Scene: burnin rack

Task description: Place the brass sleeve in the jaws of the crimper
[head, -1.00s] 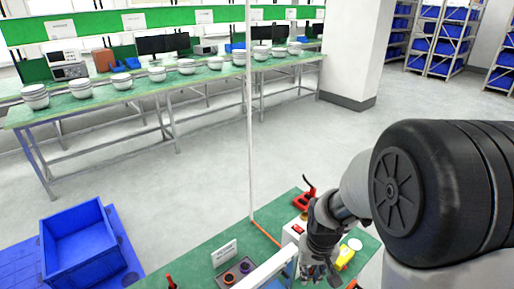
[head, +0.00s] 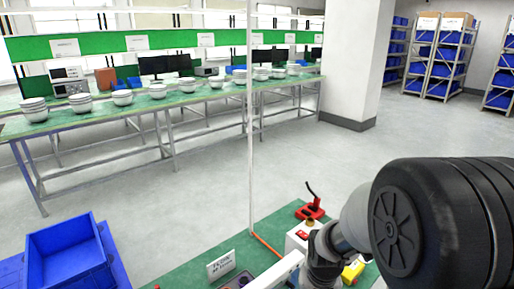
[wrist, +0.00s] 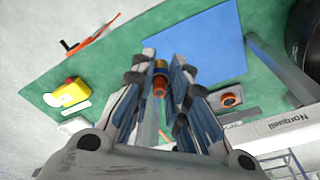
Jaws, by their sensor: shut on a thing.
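My gripper (wrist: 160,62) is in the wrist view, its two fingers closed around a small upright-looking cylinder. That cylinder, which I take as the brass sleeve (wrist: 160,66), has a brass-yellow end and an orange-red part below it; the fingers hide its sides. In the head view the fingertips are out of frame below my wrist. A red tool with a black lever (head: 312,207) stands at the far edge of the green bench; it may be the crimper, but its jaws cannot be made out.
A white box with a red part (head: 300,240) stands close to my wrist. A yellow object (head: 353,270) is right of it, also in the wrist view (wrist: 68,92). A blue mat (wrist: 205,40) lies on the green bench (wrist: 120,65). A thin white post (head: 250,130) rises from the bench edge.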

